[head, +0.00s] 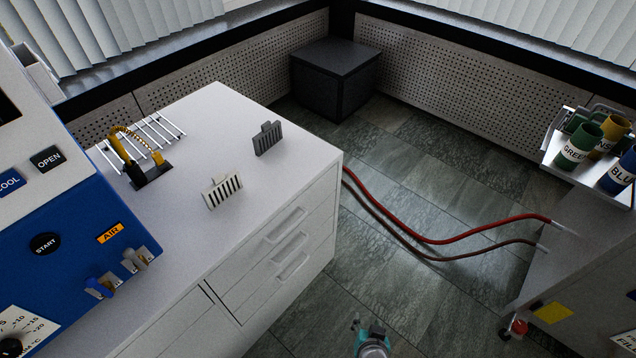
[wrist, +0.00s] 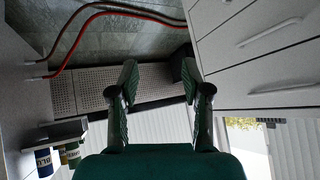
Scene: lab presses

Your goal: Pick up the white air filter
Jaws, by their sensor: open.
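The white air filter (head: 223,190) stands upright on the white cabinet top (head: 205,130), near its right part, with dark slots in its face and a small tab on top. A dark grey filter (head: 267,138) of similar shape stands behind it to the right. My gripper (head: 370,338) shows at the bottom of the head view, over the floor and to the right of the cabinet, well apart from the white filter. In the wrist view my gripper (wrist: 158,85) has its two fingers spread, with nothing between them. Neither filter shows in the wrist view.
A blue and white machine (head: 70,235) stands at the left. A wire rack (head: 145,138) and a black-and-yellow tool (head: 140,165) are on the cabinet top. Red hoses (head: 430,240) cross the floor. Labelled cups (head: 578,145) stand on a shelf at right. The cabinet top around the white filter is clear.

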